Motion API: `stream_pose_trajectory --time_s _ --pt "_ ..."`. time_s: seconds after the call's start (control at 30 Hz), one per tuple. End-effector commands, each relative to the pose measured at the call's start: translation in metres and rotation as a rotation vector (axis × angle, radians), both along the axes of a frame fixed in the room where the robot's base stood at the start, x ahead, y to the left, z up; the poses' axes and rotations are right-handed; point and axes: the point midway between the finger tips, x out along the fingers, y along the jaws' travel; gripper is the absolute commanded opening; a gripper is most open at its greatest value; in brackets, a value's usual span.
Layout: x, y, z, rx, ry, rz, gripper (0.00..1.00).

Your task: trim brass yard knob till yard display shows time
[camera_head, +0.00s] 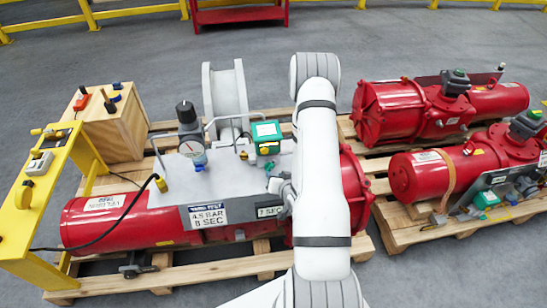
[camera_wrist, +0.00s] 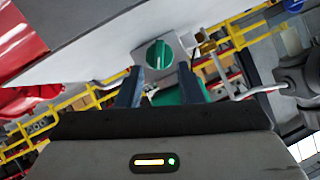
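My gripper (camera_wrist: 158,87) is open, its two dark fingers apart. Beyond the fingertips, a green knob (camera_wrist: 158,54) sits on a pale grey block, lined up with the gap; contact is not clear. In the head view my arm hides most of the gripper. A small brass-coloured fitting (camera_head: 243,154) shows beside the green-and-white box (camera_head: 266,137) on the red actuator (camera_head: 130,222); I cannot tell whether it is the yard knob. A small grey box (camera_head: 39,163) with a face sits on the yellow frame; its reading is too small to make out.
A gauge (camera_head: 192,149) and a plate (camera_head: 207,215) marked 4.5 BAR 8 SEC are on the actuator. A wooden box (camera_head: 110,120) stands at the left. More red actuators lie on pallets at right (camera_head: 425,225).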

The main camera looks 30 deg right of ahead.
Motion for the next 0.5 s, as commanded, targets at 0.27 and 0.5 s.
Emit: stream_pose_trajectory --time_s 0.27,0.5 --pt "-0.025 -0.003 0.008 0.091 -0.139 -0.063 0.34" --pt "-0.007 -0.005 0.002 0.098 -0.16 -0.068 0.34"
